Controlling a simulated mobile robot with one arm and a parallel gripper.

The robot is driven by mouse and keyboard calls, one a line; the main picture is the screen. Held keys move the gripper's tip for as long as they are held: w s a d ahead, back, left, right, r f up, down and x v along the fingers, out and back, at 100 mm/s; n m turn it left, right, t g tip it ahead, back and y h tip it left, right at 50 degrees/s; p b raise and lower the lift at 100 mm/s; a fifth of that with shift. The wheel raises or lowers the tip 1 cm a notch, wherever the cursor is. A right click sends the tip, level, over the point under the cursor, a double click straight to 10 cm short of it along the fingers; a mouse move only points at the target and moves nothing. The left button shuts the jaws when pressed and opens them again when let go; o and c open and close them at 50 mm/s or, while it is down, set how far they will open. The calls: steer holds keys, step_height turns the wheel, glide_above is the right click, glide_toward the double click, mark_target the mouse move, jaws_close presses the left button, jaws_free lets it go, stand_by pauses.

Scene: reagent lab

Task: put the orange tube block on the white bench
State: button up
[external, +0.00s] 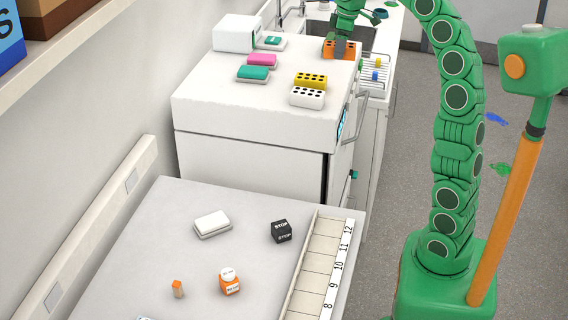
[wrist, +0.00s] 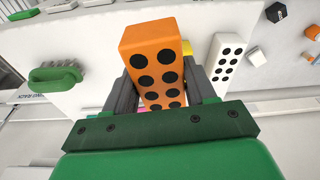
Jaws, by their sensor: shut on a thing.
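The orange tube block (external: 329,48), with black round holes on its face, is between the fingers of my gripper (external: 345,42) at the top of the external view. In the wrist view the block (wrist: 152,42) sticks out past the dark fingers of my gripper (wrist: 162,88), which is shut on it. The block is at the far right of a white cabinet top (external: 215,95); I cannot tell whether it touches it. A pale, whitish bench (external: 130,250) stands lower, in front. My fingers hide part of the block.
A yellow block (external: 310,80) and a white block (external: 307,97) with holes stand on the cabinet top, near pink (external: 262,61) and teal (external: 253,73) items. The front bench holds a black STOP cube (external: 281,231), an orange bottle (external: 229,282) and a numbered tray (external: 303,262).

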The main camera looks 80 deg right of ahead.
steer(key=shift+s+a+r, duration=0.4)
steer(key=shift+s+a, duration=0.15)
steer(key=shift+s, duration=0.15)
steer(key=shift+s+a+r, duration=0.35)
steer(key=shift+s+a, duration=0.15)
steer(key=shift+s, duration=0.15)
steer(key=shift+s+a+r, duration=0.4)
steer(key=shift+s+a, duration=0.15)
steer(key=shift+s, duration=0.15)
